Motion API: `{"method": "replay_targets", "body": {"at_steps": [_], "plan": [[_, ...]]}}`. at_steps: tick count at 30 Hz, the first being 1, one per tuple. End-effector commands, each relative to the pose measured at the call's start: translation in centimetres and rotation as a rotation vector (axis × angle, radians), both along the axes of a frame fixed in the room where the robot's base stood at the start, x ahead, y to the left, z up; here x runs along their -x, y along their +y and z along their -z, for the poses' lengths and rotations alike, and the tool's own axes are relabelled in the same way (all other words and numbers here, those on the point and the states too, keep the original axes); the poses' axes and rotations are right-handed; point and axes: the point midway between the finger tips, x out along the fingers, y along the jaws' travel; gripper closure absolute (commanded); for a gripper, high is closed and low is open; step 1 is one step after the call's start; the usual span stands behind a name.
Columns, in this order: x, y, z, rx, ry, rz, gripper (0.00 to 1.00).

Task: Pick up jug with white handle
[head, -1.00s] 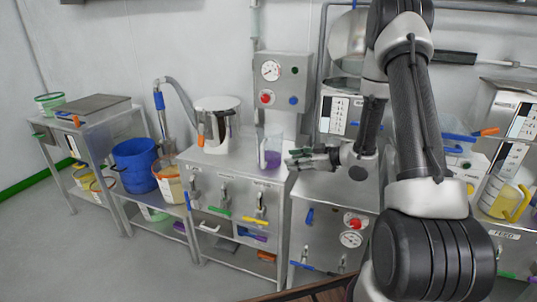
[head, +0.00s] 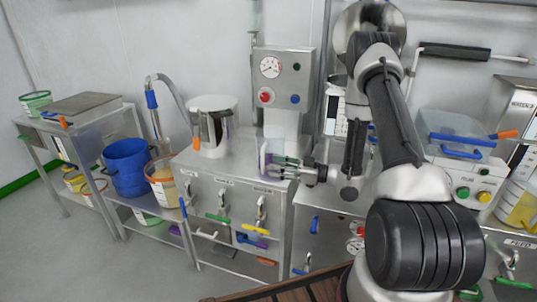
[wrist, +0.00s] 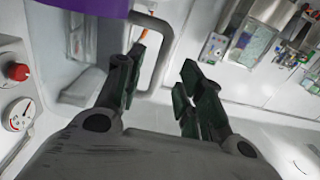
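A clear jug (head: 265,155) with purple contents stands on the steel bench, close to its right end. In the wrist view its purple part (wrist: 90,4) shows at the top edge, and its pale handle (wrist: 162,55) loops down from there. My gripper (head: 279,167) is at the jug's right side, pointing left at it. In the wrist view my gripper (wrist: 158,85) is open, with the handle appearing between its two dark fingers. I cannot tell whether either finger touches the handle. Part of the jug is hidden behind the fingers in the head view.
A steel pot (head: 213,128) stands left on the same bench (head: 235,167). A gauge box (head: 282,75) is behind the jug. A blue bucket (head: 128,167) stands further left. A jug with a yellow handle (head: 526,212) and a clear bin (head: 455,130) are at the right.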

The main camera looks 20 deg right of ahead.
Motion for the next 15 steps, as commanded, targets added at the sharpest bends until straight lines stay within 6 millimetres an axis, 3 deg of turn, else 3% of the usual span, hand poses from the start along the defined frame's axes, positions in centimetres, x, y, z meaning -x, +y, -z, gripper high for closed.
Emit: {"method": "replay_targets", "body": {"at_steps": [9, 15], "plan": [[-2.3, 4.1, 0.7, 0.002, -0.001, -0.003, 0.62], [-2.9, 4.9, 0.7, 0.001, 0.000, 0.001, 0.62]]}}
